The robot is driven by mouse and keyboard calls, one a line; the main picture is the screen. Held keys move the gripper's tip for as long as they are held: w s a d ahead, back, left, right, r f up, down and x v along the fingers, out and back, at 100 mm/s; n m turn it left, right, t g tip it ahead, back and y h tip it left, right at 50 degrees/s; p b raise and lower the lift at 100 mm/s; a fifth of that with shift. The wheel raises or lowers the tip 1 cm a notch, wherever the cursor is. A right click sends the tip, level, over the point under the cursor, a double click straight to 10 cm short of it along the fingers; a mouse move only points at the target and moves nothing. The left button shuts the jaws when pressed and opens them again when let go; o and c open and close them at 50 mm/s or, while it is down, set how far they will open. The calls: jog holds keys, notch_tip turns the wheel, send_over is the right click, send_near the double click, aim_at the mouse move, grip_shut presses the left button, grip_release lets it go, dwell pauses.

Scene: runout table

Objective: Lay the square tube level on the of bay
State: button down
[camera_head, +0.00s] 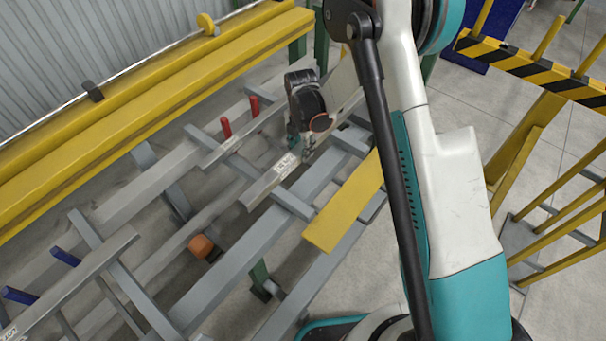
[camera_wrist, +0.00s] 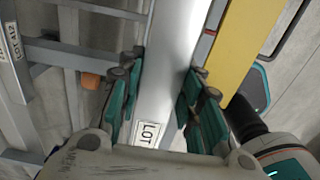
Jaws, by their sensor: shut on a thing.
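The grey square tube (camera_head: 262,187) has a white label near my gripper (camera_head: 304,143) in the head view. In the wrist view, the green fingers of my gripper (camera_wrist: 163,85) stand on both sides of the tube (camera_wrist: 172,45), shut on it, with its LOT label between them. The tube runs away past the top edge of that view. In the head view its near end points down and left over the grey rack (camera_head: 225,283). I cannot tell whether it touches the rack's crossbars. Its far part is hidden behind my gripper and wrist.
Red pegs (camera_head: 226,128) and blue pegs (camera_head: 20,296) stand on the rack, with an orange piece (camera_head: 201,246) below. A yellow plate (camera_head: 345,206) lies right of the tube. A long yellow beam (camera_head: 130,108) bounds the left. A black-striped yellow barrier (camera_head: 530,68) stands right.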

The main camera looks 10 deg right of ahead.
notch_tip(320, 180, down, 13)
jog(key=b, duration=0.4)
jog(key=shift+r, duration=0.15)
jog(key=shift+f, duration=0.25)
jog(key=c, duration=1.1)
grip_release()
